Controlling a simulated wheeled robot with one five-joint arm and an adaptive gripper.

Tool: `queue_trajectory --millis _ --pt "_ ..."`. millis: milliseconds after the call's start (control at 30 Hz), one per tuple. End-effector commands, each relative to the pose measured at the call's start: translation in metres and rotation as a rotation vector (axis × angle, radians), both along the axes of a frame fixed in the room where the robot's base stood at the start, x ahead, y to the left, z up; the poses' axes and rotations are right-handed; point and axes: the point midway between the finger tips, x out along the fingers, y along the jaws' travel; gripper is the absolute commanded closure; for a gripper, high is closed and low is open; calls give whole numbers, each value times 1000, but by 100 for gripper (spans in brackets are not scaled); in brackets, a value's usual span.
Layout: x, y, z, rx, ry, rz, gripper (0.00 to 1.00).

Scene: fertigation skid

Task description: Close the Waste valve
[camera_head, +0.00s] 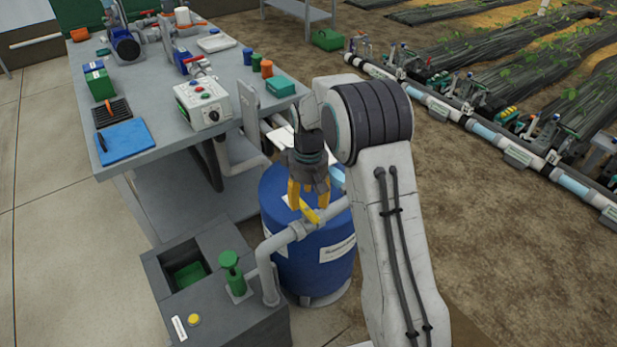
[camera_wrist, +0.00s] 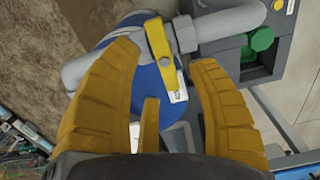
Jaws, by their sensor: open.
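The valve has a yellow lever (camera_head: 309,213) on a grey pipe (camera_head: 333,210) above a blue barrel; no readable label names it. In the wrist view the lever (camera_wrist: 161,52) lies crosswise to the pipe (camera_wrist: 226,23), its free end pointing down toward my palm. My gripper (camera_head: 309,201) is just above the lever, pointing down. In the wrist view my gripper (camera_wrist: 164,56) is open, its two yellow fingers on either side of the lever with gaps. I cannot tell how deep the lever sits between them. A shorter yellow piece shows between the fingers.
The blue barrel (camera_head: 284,215) stands beneath the pipe. A grey box (camera_head: 231,321) with a green knob (camera_head: 231,263) and a yellow button is at lower left. A workbench (camera_head: 151,100) with a control box (camera_head: 202,103) stands behind left. Open soil lies to the right.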

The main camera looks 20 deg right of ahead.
Motion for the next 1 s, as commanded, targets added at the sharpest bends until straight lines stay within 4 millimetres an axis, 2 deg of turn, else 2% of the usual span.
queue_trajectory --millis 33,200,500,700,1000 --pt "2 0 11 0 -6 0 47" --pt "1 0 40 0 -5 0 47" --pt "1 0 75 0 -1 0 47" --pt "0 0 84 0 0 0 47" --pt "0 0 85 0 0 0 47"
